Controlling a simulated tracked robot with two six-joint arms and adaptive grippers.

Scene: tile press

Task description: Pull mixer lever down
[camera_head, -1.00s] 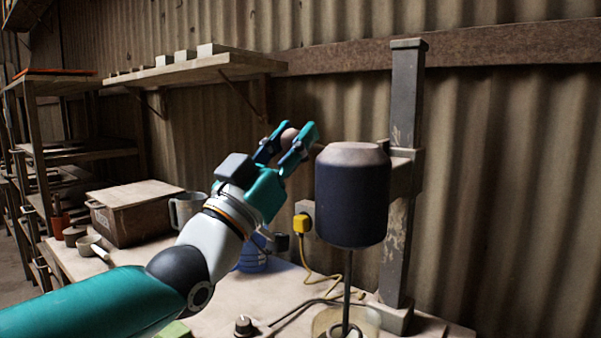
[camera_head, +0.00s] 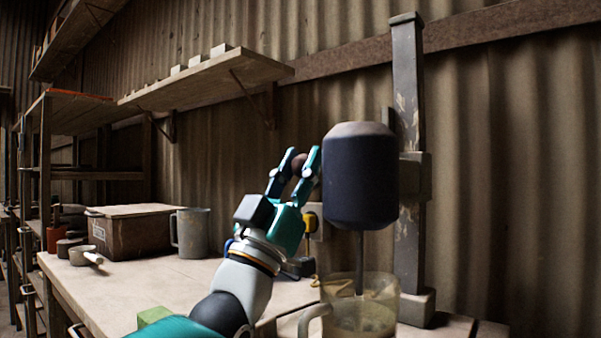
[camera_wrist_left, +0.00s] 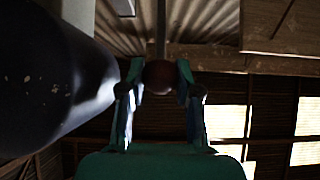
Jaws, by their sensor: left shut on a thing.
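The mixer has a dark blue motor body (camera_head: 360,180) on a worn grey post (camera_head: 409,150); a thin shaft runs from it down into a glass jug (camera_head: 372,305). My left gripper (camera_head: 302,162) is just left of the motor body, its fingers pointing up. It is shut on the round brown knob of the mixer lever (camera_head: 299,164). In the left wrist view the knob (camera_wrist_left: 159,77) sits between both fingertips, with a thin rod (camera_wrist_left: 161,35) running up from it. The motor body (camera_wrist_left: 45,85) fills the left of that view. My right gripper is not in view.
The bench (camera_head: 200,281) holds a wooden box (camera_head: 130,236), a grey metal mug (camera_head: 190,233), a small pan (camera_head: 83,254) and a green block (camera_head: 154,316). A yellow plug (camera_head: 309,223) is on the wall behind my gripper. A shelf (camera_head: 205,83) hangs above.

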